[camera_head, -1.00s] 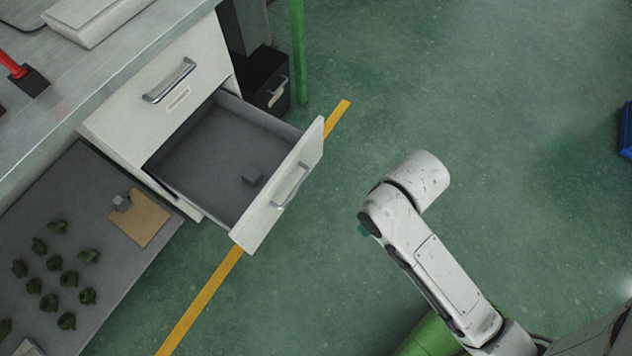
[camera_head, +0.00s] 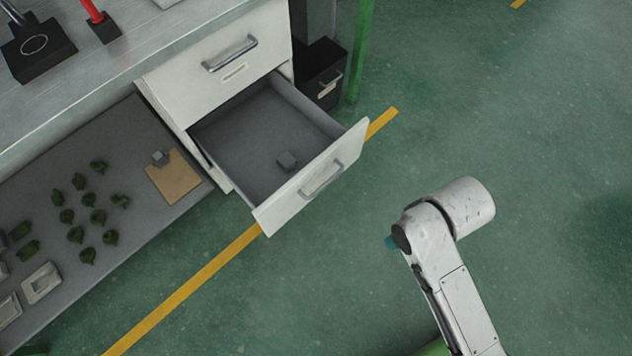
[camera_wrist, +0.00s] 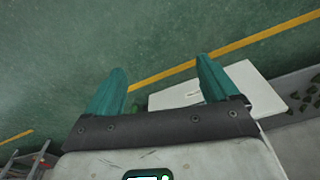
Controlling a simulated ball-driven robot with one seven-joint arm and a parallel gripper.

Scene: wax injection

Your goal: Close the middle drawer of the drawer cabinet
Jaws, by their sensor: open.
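The white drawer cabinet (camera_head: 225,65) stands under the workbench in the head view.
A low grey shelf (camera_head: 120,160) left of the drawer holds several green parts and a brown board (camera_head: 173,177). Green floor between drawer and arm is clear, crossed by a yellow line (camera_head: 190,285).

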